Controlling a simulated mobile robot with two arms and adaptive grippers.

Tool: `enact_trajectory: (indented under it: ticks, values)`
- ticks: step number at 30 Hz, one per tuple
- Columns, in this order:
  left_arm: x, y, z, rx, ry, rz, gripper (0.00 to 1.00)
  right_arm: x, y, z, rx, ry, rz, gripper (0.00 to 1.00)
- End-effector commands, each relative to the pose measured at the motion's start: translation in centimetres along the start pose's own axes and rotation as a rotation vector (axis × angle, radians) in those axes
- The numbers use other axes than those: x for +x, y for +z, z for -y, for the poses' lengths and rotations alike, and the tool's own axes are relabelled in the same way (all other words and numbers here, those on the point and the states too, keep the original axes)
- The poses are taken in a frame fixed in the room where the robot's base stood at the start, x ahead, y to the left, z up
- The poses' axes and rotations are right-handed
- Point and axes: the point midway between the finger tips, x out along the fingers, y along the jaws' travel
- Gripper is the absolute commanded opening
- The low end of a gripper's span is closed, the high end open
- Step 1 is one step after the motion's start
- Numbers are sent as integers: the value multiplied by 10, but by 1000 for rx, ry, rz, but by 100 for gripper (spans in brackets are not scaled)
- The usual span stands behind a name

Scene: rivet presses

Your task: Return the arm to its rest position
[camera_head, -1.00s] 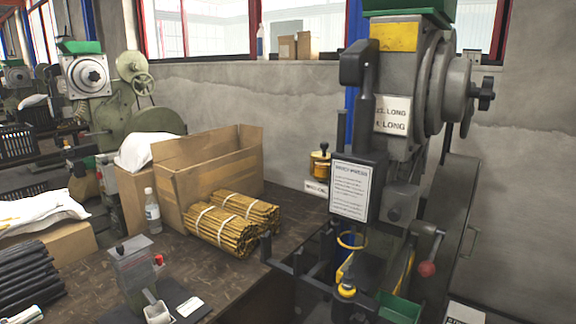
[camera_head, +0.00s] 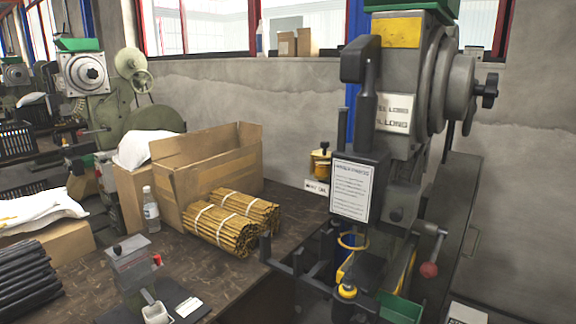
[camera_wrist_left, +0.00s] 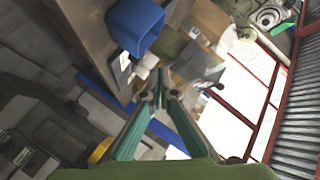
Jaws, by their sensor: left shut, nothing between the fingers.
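My left gripper (camera_wrist_left: 165,97) shows in the left wrist view. Its two green-sided fingers come together at the tips, with nothing held between them. No part of this gripper can be made out with certainty in the head view. My right gripper is in neither view. In the wrist view, the surroundings are tilted, with a blue bin (camera_wrist_left: 137,25) beyond the fingers at the upper left.
A rivet press (camera_head: 395,150) with a red-knobbed lever stands at the right of the head view. The bench (camera_head: 75,275) carries an open cardboard box (camera_head: 215,180), bundles of brown rods (camera_head: 230,222), a bottle (camera_head: 151,212) and a grey fixture (camera_head: 132,265).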

Motion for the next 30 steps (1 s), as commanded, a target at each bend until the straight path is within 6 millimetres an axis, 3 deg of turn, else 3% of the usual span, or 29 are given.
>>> enact_trajectory:
  ticks: [1,5,12,18,27,30]
  values:
    - [-10,-3,-20,-59,27,53,0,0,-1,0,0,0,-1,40]
    - [-41,-5,-71,-202,117,216,0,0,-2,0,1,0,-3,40]
    - [-124,-26,-155,-414,326,491,0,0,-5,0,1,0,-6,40]
    - [-181,-46,-191,-504,463,634,0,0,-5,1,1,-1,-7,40]
    - [-251,-74,-220,-578,627,774,0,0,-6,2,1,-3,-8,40]
    - [-243,-63,-236,-572,634,790,0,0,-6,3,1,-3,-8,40]
